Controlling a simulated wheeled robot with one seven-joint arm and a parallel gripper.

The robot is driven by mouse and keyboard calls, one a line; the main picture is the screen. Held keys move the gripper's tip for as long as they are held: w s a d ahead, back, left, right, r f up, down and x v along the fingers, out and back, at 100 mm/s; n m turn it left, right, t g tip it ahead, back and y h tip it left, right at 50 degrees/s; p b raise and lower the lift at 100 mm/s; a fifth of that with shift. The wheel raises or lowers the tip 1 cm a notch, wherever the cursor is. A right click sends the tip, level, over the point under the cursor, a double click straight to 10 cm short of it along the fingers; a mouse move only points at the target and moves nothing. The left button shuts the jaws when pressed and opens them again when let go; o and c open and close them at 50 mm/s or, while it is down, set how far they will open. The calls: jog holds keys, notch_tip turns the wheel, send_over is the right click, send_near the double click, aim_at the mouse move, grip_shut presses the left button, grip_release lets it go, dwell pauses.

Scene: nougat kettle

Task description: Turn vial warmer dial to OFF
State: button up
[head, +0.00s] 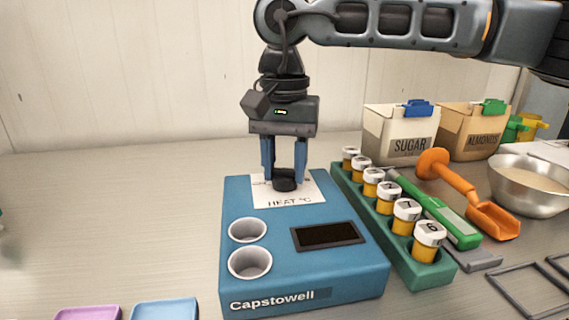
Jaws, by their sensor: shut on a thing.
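The blue vial warmer (245,203), lettered "Capstowell", stands on the table in the middle of the head view. Its black dial (285,186) sits on a white plate (305,197) marked "HEAT °C" near the back of its top. My gripper (285,178) points straight down, with its two blue fingers shut on the dial from left and right. The fingers hide the sides of the dial, and its pointer and the setting cannot be read. The warmer has two empty round wells (250,264) at front left and a dark display (328,236) at front right.
A green rack (430,277) with several orange vials stands close along the warmer's right side. Beyond it are a green-handled tool (425,200), an orange scoop (492,218), a metal bowl (532,190) and sugar (399,133) and almonds boxes (470,128). The table left is mostly clear.

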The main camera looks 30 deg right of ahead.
aim_at(285, 168)
jog(key=o, duration=1.1)
jog(key=shift+c, duration=0.2)
jog(key=shift+r, duration=0.1)
notch_tip(285, 168, up, 8)
jog(key=shift+f+p, duration=0.15)
jog(key=shift+p, duration=0.15)
